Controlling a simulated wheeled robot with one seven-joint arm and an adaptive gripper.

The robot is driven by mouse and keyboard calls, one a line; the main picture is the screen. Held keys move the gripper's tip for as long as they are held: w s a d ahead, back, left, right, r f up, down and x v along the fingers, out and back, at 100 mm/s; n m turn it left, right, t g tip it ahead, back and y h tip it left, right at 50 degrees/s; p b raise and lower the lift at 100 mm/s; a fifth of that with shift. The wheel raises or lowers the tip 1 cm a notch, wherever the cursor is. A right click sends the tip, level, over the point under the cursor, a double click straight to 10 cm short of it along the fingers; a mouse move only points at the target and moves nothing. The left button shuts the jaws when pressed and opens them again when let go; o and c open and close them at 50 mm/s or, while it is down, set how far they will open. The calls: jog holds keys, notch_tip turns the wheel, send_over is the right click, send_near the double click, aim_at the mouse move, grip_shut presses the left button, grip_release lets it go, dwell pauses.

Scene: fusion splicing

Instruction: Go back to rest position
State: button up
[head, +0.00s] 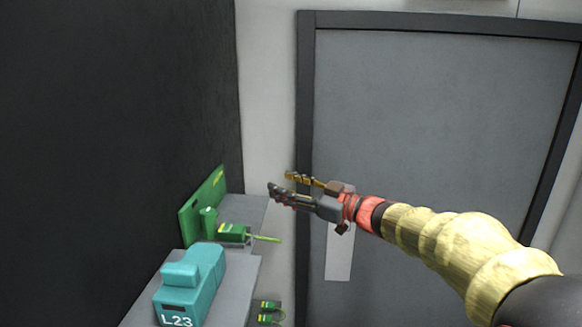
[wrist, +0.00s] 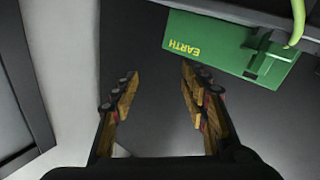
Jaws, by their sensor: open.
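My gripper (head: 281,184) is open and empty. In the head view it is held in the air in front of the grey door, to the right of the grey shelf and above its level. In the wrist view its two fingers (wrist: 158,88) are spread apart with nothing between them. My arm reaches in from the lower right of the head view.
A green panel (head: 188,222) stands on the grey shelf (head: 245,209); the wrist view shows "EARTH" on a green board (wrist: 215,45). A green device (head: 231,233) with a light-green rod and a teal case (head: 205,283) marked L23 sit nearby. A grey door (head: 430,120) is behind my arm.

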jog(key=s+d+f+m+t+h+b, duration=0.3)
jog(key=d+f+m+h+b, duration=0.2)
jog(key=d+h, duration=0.3)
jog(key=s+d+f+m+t+h+b, duration=0.3)
jog(key=d+f+m+h+b, duration=0.15)
jog(key=d, duration=0.55)
jog(key=s+d+f+m+g+h+b, duration=0.4)
jog(key=s+d+f+b, duration=0.15)
jog(key=s+f, duration=0.6)
jog(key=s+a+f+g+b, duration=0.1)
jog(key=s+f+g+b, duration=0.2)
jog(key=s+f, duration=0.8)
jog(key=s+a+f+g+y+b, duration=0.1)
jog(key=s+f+g+b, duration=0.2)
jog(key=s+f, duration=0.8)
jog(key=shift+s+a+f+m+g, duration=0.35)
jog(key=shift+s+g, duration=0.05)
jog(key=shift+s, duration=0.1)
